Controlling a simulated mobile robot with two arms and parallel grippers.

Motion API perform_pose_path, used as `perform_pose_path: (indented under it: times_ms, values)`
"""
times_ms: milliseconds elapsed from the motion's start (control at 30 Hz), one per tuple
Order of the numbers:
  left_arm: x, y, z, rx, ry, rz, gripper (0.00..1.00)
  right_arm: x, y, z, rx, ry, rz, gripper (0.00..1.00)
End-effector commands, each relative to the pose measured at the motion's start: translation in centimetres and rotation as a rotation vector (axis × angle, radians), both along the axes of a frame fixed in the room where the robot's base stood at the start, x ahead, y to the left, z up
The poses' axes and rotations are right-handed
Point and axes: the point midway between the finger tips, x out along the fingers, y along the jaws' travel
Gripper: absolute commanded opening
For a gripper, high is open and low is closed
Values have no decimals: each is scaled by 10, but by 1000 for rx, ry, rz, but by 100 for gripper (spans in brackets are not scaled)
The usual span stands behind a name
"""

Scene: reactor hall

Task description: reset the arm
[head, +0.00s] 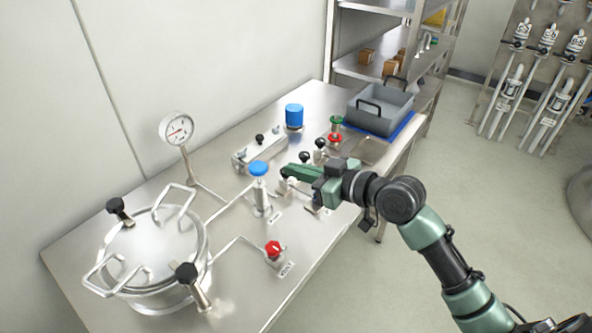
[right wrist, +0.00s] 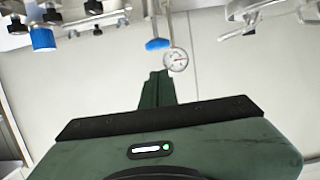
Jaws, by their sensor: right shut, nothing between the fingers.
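My right arm reaches in from the lower right in the head view, over the front part of the steel table (head: 232,296). Its green right gripper (head: 284,172) points left, with the fingers shut and empty. The fingertips are close to the blue-capped valve (head: 259,168) and in front of a row of black-knobbed fittings; I cannot tell whether they touch anything. In the right wrist view the shut gripper (right wrist: 158,75) points at the wall, with a blue knob (right wrist: 158,44) and the gauge (right wrist: 176,60) beyond its tips. My left gripper is not in view.
A lidded steel vessel (head: 152,245), pressure gauge (head: 177,128), red-knobbed valve (head: 274,251) and blue cylinder (head: 294,116) stand on the table. A grey bin (head: 381,110) sits at its far end. Shelves (head: 385,60) stand behind.

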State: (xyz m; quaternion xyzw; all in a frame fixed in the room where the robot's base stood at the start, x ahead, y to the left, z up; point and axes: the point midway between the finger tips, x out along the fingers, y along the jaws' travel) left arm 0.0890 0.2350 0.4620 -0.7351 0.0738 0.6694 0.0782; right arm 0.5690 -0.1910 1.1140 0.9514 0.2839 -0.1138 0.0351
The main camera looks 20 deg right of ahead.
Motion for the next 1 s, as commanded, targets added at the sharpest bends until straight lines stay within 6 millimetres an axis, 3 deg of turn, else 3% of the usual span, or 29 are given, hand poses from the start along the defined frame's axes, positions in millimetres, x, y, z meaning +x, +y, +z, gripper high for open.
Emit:
perform_pose_path:
  times_ms: [400,533,667,800,1000]
  values:
    - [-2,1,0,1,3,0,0,0,0,-1,0,2,0,0]
    - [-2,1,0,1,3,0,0,-13,7,-25,-25,57,-1,0]
    - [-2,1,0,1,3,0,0,-54,21,-86,-101,215,-17,0]
    - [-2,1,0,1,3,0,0,-121,24,-153,-203,439,-82,0]
    - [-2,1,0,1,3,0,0,-194,13,-199,-298,660,-191,0]
